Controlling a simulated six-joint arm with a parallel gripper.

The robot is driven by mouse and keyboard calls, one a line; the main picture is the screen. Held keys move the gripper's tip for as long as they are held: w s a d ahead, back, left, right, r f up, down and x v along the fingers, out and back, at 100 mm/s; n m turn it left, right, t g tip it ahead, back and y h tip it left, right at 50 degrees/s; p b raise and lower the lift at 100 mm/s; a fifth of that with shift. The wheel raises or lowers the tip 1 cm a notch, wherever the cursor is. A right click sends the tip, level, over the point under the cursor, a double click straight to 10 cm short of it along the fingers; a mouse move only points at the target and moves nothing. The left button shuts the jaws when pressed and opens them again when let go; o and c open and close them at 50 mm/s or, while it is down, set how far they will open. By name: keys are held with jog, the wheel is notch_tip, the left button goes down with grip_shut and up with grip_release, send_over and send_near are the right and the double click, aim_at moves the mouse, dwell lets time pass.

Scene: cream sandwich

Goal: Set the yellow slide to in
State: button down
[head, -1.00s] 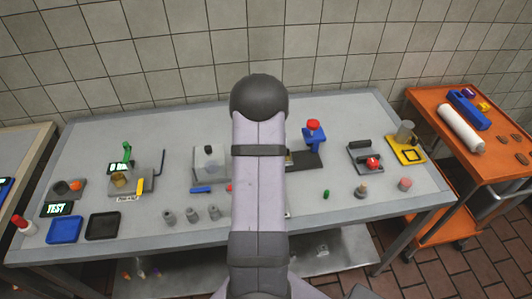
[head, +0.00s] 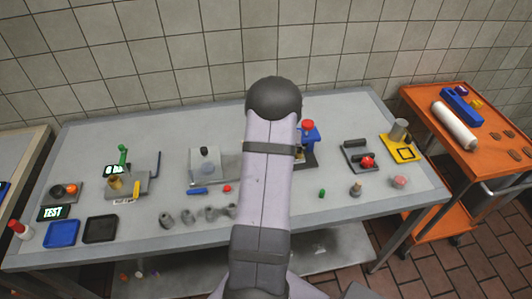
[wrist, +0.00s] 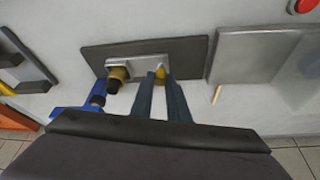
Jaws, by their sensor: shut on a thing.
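The yellow slide (wrist: 160,71) shows in the wrist view as a small yellow knob on a light grey block (wrist: 133,62), which sits on a dark base plate (wrist: 190,47). My gripper (wrist: 161,77) is shut on the slide, with one finger on each side. The fingers hide much of it, and its exact position along its travel is unclear. A brass-coloured round part with a dark end (wrist: 117,76) sticks out of the same block to the left. In the head view my arm hides the gripper and most of this fixture.
A blue stand with a red top (head: 307,130) is just right of my arm. A grey box with a black knob (head: 204,158) and small grey cylinders stand to the left. A dark fixture with a red knob (head: 364,158) is further right. A red button (wrist: 303,5) shows in the wrist view.

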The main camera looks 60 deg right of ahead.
jog(key=shift+s+d, duration=0.75)
jog(key=shift+d, duration=0.05)
jog(key=c, duration=1.7)
grip_release()
jog(key=shift+s+d, duration=0.1)
jog(key=shift+s, duration=0.05)
jog(key=shift+b+v, duration=1.4)
jog(key=shift+v, duration=2.3)
